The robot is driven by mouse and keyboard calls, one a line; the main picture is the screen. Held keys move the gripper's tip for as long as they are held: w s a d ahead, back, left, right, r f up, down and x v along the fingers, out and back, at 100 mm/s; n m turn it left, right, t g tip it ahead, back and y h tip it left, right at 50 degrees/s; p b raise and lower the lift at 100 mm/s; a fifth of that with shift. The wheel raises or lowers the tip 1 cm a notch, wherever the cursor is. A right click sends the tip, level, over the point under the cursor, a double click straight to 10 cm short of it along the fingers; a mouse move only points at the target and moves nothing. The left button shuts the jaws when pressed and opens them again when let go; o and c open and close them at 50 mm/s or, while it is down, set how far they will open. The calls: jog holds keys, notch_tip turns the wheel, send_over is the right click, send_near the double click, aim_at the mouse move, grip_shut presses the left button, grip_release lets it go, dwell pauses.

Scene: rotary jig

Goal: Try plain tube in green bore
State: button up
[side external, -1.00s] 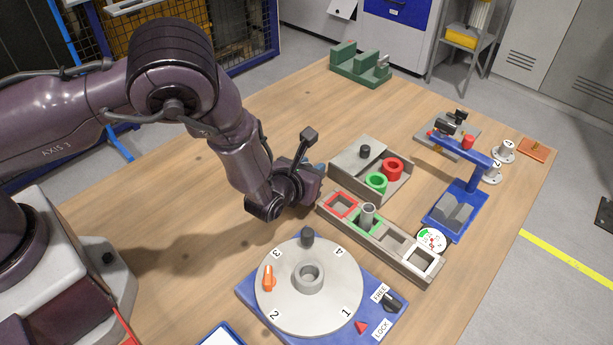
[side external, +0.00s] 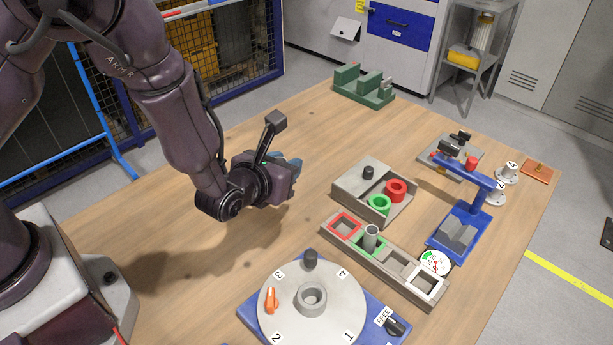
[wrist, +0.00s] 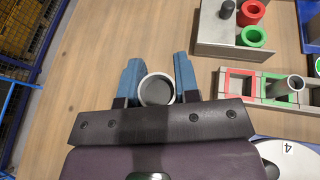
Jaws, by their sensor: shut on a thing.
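My gripper (wrist: 157,72) has blue fingers shut on a grey, round, open-topped tube (wrist: 157,90) with a pale rim. In the side view my gripper (side external: 290,166) is raised above bare wood, left of the grey block; the held tube is hidden there. The green bore is a green ring (side external: 379,204) on the grey block (side external: 350,190), and it also shows in the wrist view (wrist: 254,37). It looks empty and stands apart from my gripper. Another grey tube (side external: 371,238) stands upright in the green-framed slot of the long tray (side external: 398,268).
A red ring (side external: 397,188) and a black knob (side external: 368,172) are on the grey block beside the green ring. A numbered turntable (side external: 335,318) is in front. A blue stand (side external: 478,215) is at right, a green fixture (side external: 362,86) at the back. The wood around my gripper is clear.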

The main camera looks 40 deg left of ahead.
jog(key=s+a+r, duration=0.1)
jog(key=s+r, duration=0.2)
jog(key=s, duration=0.4)
notch_tip(320, 180, up, 11)
jog(key=s+f+n+g+y, duration=0.3)
jog(key=f+n+g+y, duration=0.55)
jog(key=n+g, duration=1.15)
jog(key=w+d+f+n+g+h, duration=0.1)
jog(key=w+d+n+g+h, duration=0.15)
jog(key=d+n+h, duration=0.4)
jog(key=w+d+n+g+h, duration=0.1)
jog(key=d+n+g+h, duration=0.25)
jog(key=n+h, duration=0.6)
jog(key=w+d+r+n+t+h, duration=0.4)
jog(key=w+d+n+t+h, duration=0.3)
jog(key=w+n+t+h, duration=0.5)
jog(key=w+a+r+n+t+y, duration=0.2)
jog(key=w+r+n+t+y, duration=0.45)
jog(key=w+n+t, duration=0.4)
jog(key=shift+n, duration=0.75)
jog(key=shift+s+a+f, duration=0.1)
jog(key=shift+s+f, duration=0.15)
jog(key=shift+f, duration=3.15)
jog(key=shift+s+f, duration=0.25)
jog(key=shift+f, duration=3.1)
jog(key=shift+s+a+f, duration=0.1)
jog(key=shift+s+f, duration=0.15)
jog(key=shift+f, duration=3.15)
